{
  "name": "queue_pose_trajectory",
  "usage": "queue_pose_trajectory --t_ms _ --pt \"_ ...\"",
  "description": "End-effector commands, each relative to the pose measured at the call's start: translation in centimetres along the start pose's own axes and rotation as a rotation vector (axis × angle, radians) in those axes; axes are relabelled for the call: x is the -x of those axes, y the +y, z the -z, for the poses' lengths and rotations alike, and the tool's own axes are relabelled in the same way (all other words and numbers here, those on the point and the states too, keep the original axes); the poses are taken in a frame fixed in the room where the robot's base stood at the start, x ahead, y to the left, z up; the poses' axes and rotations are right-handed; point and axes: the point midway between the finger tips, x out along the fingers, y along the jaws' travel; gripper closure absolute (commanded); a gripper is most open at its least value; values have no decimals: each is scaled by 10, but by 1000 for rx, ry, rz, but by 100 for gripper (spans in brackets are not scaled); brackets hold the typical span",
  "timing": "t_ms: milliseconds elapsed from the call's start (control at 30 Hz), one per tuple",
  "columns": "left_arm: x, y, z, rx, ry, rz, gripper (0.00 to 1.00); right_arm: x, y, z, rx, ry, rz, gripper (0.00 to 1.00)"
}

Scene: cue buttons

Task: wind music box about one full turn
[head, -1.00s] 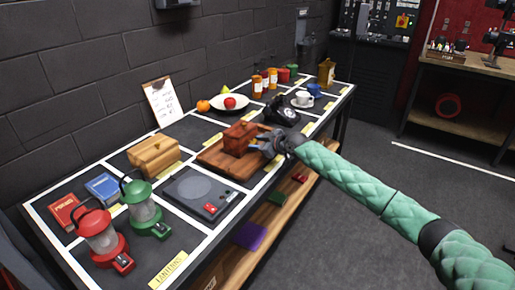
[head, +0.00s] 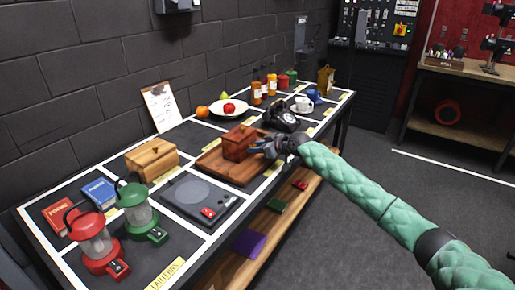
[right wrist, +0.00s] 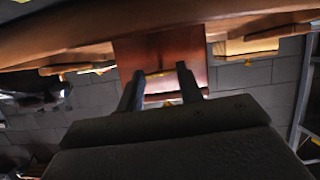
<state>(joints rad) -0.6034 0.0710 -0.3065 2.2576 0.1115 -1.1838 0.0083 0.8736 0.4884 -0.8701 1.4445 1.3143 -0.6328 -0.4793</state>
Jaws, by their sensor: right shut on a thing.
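The music box (head: 238,143) is a small reddish-brown wooden box on a brown wooden board (head: 218,166) in the middle of the table. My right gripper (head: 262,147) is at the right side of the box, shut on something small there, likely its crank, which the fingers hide. In the right wrist view the box (right wrist: 160,50) appears between and beyond the two fingers (right wrist: 158,80), and the view is rolled over. My left gripper is not in view.
Near the board are a turntable-like dark device (head: 200,197), a light wooden box (head: 151,158), a black telephone (head: 284,115) and a plate with an apple (head: 229,108). Red (head: 98,243) and green (head: 137,212) lanterns stand front left. The floor at right is clear.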

Motion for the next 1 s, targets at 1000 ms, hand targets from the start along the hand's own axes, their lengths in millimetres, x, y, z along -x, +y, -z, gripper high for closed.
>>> queue_pose_trajectory --t_ms 1000 --pt "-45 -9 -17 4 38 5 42 72 0 -2 1 -1 0 42"
